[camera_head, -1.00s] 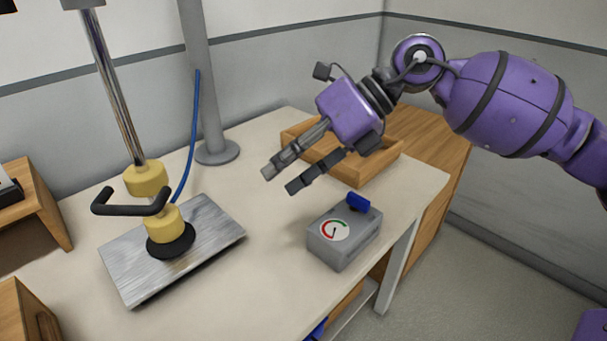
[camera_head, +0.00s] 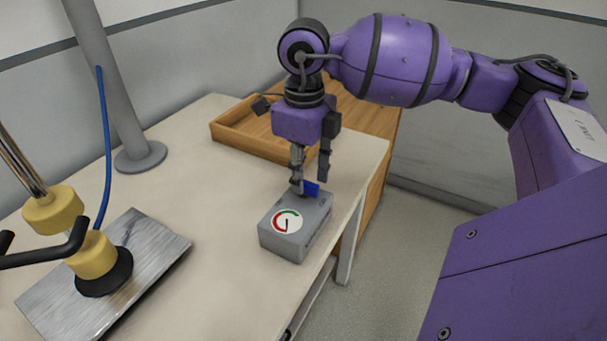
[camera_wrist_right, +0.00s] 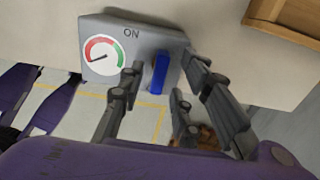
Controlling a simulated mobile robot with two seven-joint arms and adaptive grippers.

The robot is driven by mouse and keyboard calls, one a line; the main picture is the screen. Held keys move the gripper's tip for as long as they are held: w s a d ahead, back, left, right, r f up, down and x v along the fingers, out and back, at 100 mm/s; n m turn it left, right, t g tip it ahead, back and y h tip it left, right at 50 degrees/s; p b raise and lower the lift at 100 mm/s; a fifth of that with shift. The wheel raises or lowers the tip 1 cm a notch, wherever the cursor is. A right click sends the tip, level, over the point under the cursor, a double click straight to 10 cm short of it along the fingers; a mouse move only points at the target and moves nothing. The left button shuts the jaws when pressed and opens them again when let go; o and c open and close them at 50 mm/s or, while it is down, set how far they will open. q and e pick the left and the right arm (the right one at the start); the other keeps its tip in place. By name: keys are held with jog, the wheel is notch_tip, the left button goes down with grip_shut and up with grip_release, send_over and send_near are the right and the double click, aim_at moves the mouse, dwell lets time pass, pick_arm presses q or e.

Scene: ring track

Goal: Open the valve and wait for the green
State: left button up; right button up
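The grey valve box (camera_head: 294,244) stands near the table's right edge, with a round red-and-green gauge (camera_head: 286,222) on top. In the right wrist view the gauge (camera_wrist_right: 103,56) needle points at the red end. The blue valve handle (camera_head: 312,189) is partly hidden by my fingers in the head view. In the wrist view the blue handle (camera_wrist_right: 159,73) lies beside the word ON. My right gripper (camera_head: 311,183) points down over the box. Its open fingers (camera_wrist_right: 163,82) stand on both sides of the handle, with gaps visible. My left gripper is not in view.
A shallow wooden tray (camera_head: 240,140) lies behind the box. A metal plate with a yellow-and-black press (camera_head: 95,258) is at the left. A grey post (camera_head: 137,155) with a blue hose stands at the back. The table between press and box is clear.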

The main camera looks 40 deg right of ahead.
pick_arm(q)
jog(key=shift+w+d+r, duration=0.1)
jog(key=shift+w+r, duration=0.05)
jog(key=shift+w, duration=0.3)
pick_arm(e)
jog(key=shift+w+f, duration=0.1)
jog(key=shift+f, duration=0.3)
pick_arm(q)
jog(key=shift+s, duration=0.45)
pick_arm(e)
grip_shut()
